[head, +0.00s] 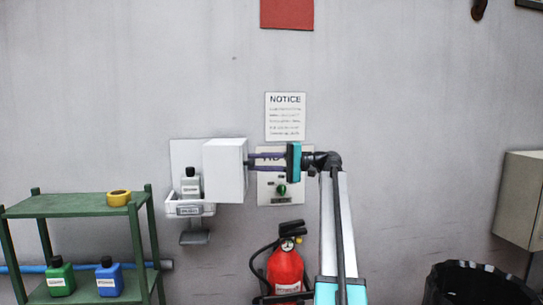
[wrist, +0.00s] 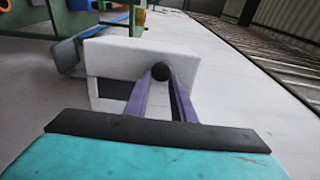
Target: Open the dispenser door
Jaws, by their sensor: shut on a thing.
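The dispenser hangs on the wall left of centre in the head view, with a white back plate (head: 185,150) and a labelled tray (head: 189,210). A grey bottle (head: 190,188) with a dark cap shows in the tray. The white box-like door (head: 225,171) stands out at the dispenser's right, with the bottle uncovered beside it; it also shows in the wrist view (wrist: 118,58). My gripper (head: 250,163) reaches in from the right, its purple fingers shut on the door's dark round knob (wrist: 161,70).
A green shelf (head: 75,206) with a yellow tape roll (head: 119,198), a green bottle (head: 60,277) and a blue bottle (head: 109,277) stands left. A panel with a green knob (head: 282,189) is behind my gripper. A red extinguisher (head: 286,268) is below.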

